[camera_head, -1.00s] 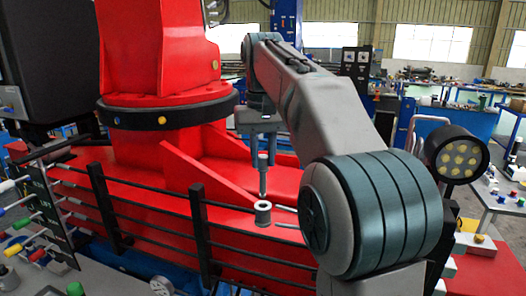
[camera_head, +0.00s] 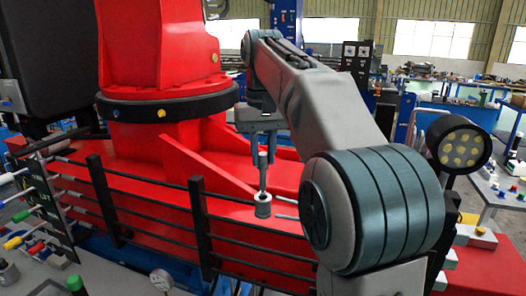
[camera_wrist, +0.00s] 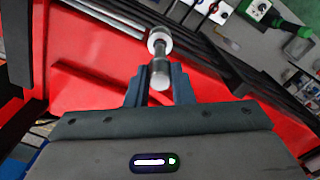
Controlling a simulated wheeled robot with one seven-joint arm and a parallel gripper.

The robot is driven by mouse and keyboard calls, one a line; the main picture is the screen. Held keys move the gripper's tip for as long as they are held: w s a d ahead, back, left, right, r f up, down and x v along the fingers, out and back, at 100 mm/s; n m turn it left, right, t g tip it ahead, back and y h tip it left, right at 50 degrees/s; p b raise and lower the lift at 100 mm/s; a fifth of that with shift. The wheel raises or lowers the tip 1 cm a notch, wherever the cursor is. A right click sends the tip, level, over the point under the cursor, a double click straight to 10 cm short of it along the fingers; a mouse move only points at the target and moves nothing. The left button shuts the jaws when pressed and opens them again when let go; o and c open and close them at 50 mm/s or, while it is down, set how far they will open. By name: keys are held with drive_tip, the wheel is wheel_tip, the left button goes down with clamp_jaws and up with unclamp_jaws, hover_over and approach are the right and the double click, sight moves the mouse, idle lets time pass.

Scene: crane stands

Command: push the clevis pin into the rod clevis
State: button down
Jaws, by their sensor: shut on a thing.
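My gripper (camera_head: 262,150) is shut on the upper part of the clevis pin (camera_head: 263,174), a slim grey metal pin held upright, pointing down. The pin's lower end meets the top of the rod clevis (camera_head: 263,210), a short light-grey cylinder, in the head view. How far it is inside the opening I cannot tell. In the wrist view, the pin (camera_wrist: 159,79) shows between the fingers (camera_wrist: 160,80), with its far end running up to the pale round clevis (camera_wrist: 159,40). The pin looks roughly in line with the clevis.
Black rails (camera_head: 199,225) stand in front of the red crane base (camera_head: 150,165), close to the clevis. A lamp (camera_head: 459,147) is at the right. A panel with coloured levers (camera_head: 40,215) is at the left.

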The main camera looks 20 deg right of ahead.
sight(263, 189)
drive_tip(key=shift+f+b, duration=2.55)
drive_tip(key=shift+f, duration=1.2)
drive_tip(key=c, duration=1.2)
unclamp_jaws()
wheel_tip(263, 189, up, 5)
drive_tip(key=p, duration=0.5)
drive_tip(key=shift+r, duration=0.1)
